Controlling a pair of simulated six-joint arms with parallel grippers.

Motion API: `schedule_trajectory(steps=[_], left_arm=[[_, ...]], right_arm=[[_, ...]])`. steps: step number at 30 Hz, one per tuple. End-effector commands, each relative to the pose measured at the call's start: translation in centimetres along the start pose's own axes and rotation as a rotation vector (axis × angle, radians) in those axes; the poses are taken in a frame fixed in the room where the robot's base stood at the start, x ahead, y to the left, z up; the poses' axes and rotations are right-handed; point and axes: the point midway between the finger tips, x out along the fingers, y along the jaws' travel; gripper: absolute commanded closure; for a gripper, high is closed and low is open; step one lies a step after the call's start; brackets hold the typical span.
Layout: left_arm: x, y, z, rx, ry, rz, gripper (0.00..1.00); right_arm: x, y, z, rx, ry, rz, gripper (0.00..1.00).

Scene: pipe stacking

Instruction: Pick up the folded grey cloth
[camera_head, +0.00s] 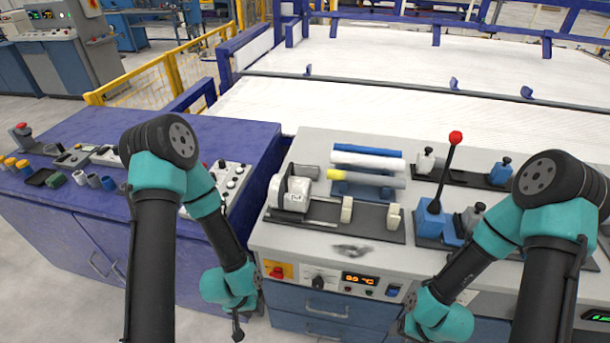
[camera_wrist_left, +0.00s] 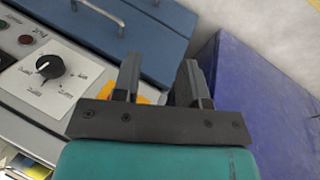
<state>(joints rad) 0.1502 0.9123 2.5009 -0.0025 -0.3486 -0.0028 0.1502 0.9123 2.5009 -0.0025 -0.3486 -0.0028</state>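My left gripper (camera_head: 238,331) hangs low in front of the bench, well apart from the cloth. In the left wrist view its two dark fingers (camera_wrist_left: 160,68) stand apart with nothing between them. My right arm's wrist is low at the bench front; its fingers do not show clearly. The cloth is not in the left wrist view.
A blue, a white and a grey yellow-ended pipe (camera_head: 365,178) lie on a rack beside the cloth. A white clamp unit (camera_head: 292,194) stands before it. A red-knobbed lever (camera_head: 446,170) rises to the right.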

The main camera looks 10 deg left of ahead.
Motion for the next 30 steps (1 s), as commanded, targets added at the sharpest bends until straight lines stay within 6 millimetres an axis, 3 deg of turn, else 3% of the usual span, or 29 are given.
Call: schedule_trajectory(steps=[9,27,30], left_arm=[[0.0,0.0,0.0,0.0,0.0,0.0,0.6],[0.0,0.0,0.0,0.0,0.0,0.0,0.02],[0.0,0.0,0.0,0.0,0.0,0.0,0.0]], right_arm=[[0.0,0.0,0.0,0.0,0.0,0.0,0.28],[0.0,0.0,0.0,0.0,0.0,0.0,0.28],[0.0,0.0,0.0,0.0,0.0,0.0,0.28]])
